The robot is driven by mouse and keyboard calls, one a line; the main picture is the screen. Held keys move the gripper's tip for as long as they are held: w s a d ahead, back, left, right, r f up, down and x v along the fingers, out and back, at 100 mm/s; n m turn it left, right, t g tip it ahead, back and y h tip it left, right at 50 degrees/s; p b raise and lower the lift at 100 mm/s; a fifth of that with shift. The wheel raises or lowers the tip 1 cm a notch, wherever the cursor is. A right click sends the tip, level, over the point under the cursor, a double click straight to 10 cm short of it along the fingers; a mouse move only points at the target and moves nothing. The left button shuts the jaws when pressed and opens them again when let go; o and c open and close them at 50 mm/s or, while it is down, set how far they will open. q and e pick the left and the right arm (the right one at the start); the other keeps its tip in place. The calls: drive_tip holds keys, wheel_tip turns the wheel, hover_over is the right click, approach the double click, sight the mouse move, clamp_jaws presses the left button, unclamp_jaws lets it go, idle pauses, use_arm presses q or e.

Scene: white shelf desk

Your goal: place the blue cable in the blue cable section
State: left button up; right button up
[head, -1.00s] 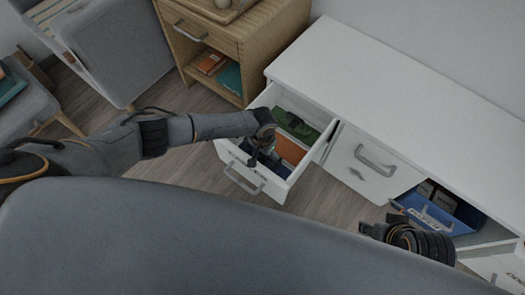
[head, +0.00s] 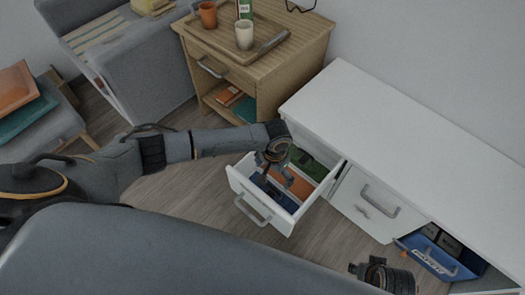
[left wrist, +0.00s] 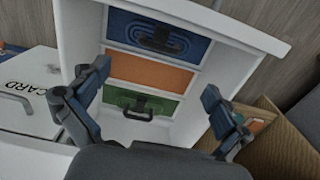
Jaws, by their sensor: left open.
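The white drawer (head: 283,220) is pulled out and holds blue, orange and green sections. In the left wrist view, the blue cable (left wrist: 155,38) lies coiled flat in the blue section (left wrist: 117,24). The orange section (left wrist: 150,73) looks empty. A green cable (left wrist: 128,102) with a dark part lies in the green section (left wrist: 170,108). My left gripper (head: 264,172) is above the drawer, fingers pointing down; in the left wrist view (left wrist: 155,82) its fingers are wide apart with nothing between them. My right gripper (head: 383,276) is partly visible at the bottom; its fingers are unclear.
The white desk (head: 420,150) has a closed drawer front (head: 372,205) beside the open one. A blue bin (head: 428,258) with dark boxes sits under the desk at right. A wooden side table (head: 258,70) with a tray and cups stands behind. Floor in front of the drawer is clear.

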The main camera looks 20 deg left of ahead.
use_arm(q)
drive_tip(key=s+d+t+h, duration=0.1)
drive_tip(key=s+d+h, duration=0.2)
drive_tip(key=s+d, duration=0.55)
drive_tip(key=s+a+n+t+y, duration=0.1)
drive_tip(key=s+a, duration=0.3)
drive_tip(key=a, duration=0.3)
drive_tip(key=s+a+f+n+y, duration=0.1)
drive_tip(key=s+a, duration=0.4)
drive_tip(key=a, duration=0.3)
drive_tip(key=shift+a+t+y, duration=0.25)
drive_tip(key=shift+t+y, duration=0.15)
drive_tip(key=shift+s+f, duration=0.1)
drive_tip(key=shift+s, duration=0.05)
